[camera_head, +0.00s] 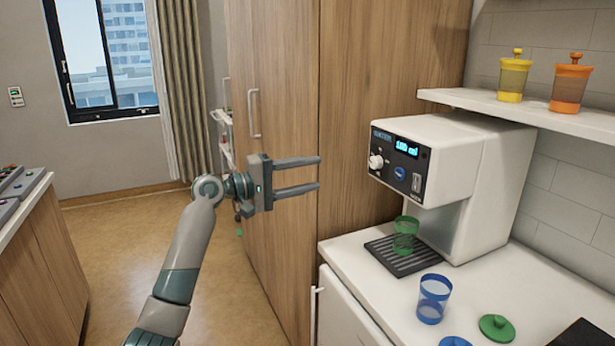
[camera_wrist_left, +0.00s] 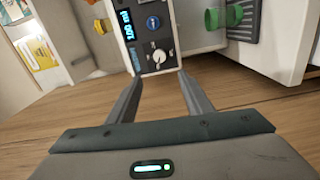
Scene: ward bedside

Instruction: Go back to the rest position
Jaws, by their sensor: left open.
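My left gripper (camera_head: 318,173) is open and empty, held in the air in front of the wooden cabinet, to the left of the white dispenser machine (camera_head: 480,180). In the left wrist view its two fingers (camera_wrist_left: 160,88) point toward the machine's control panel, with nothing between them. A green cup (camera_head: 405,235) stands on the machine's dark drip grate (camera_head: 402,262); it also shows in the left wrist view (camera_wrist_left: 212,19). The right gripper does not show.
A blue cup (camera_head: 433,298), a green lid (camera_head: 497,327) and a blue lid (camera_head: 454,341) are on the white counter (camera_head: 520,285). Yellow (camera_head: 513,78) and orange (camera_head: 570,84) lidded cups stand on a shelf (camera_head: 520,110). A tall wooden cabinet (camera_head: 285,90) is behind my gripper. Floor at left is clear.

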